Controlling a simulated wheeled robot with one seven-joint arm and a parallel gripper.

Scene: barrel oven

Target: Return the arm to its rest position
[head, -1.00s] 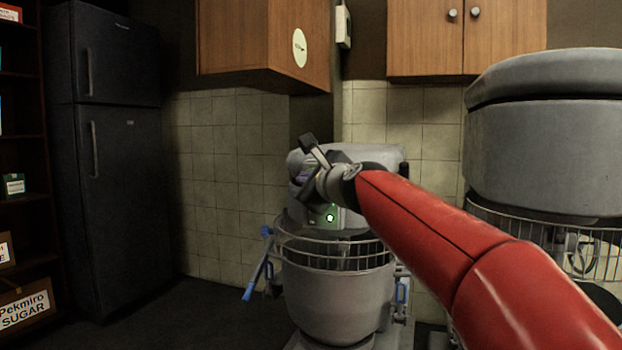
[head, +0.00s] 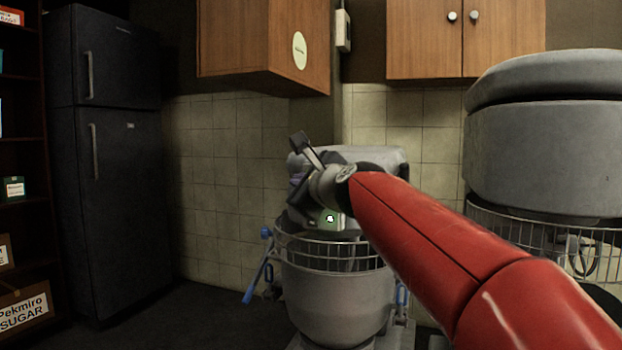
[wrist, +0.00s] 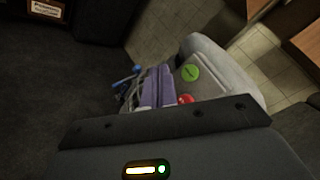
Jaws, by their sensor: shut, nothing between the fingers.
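My red arm (head: 430,235) reaches from the lower right of the head view toward the middle, with its grey wrist end in front of a grey floor mixer (head: 385,165). My gripper (wrist: 158,70) shows in the wrist view as two purple fingers side by side. They are shut with nothing between them. The mixer also shows in the wrist view (wrist: 225,65), beyond the fingers, with a green round label and a red button. In the head view my wrist hides part of the mixer's front. Whether the gripper touches the mixer cannot be told.
A larger grey mixer (head: 545,150) stands at the right, partly behind my arm. A dark fridge (head: 115,190) and a shelf (head: 20,215) with boxes stand at the left. Wooden cabinets (head: 260,45) hang above. Dark floor (head: 190,310) is open at the lower left.

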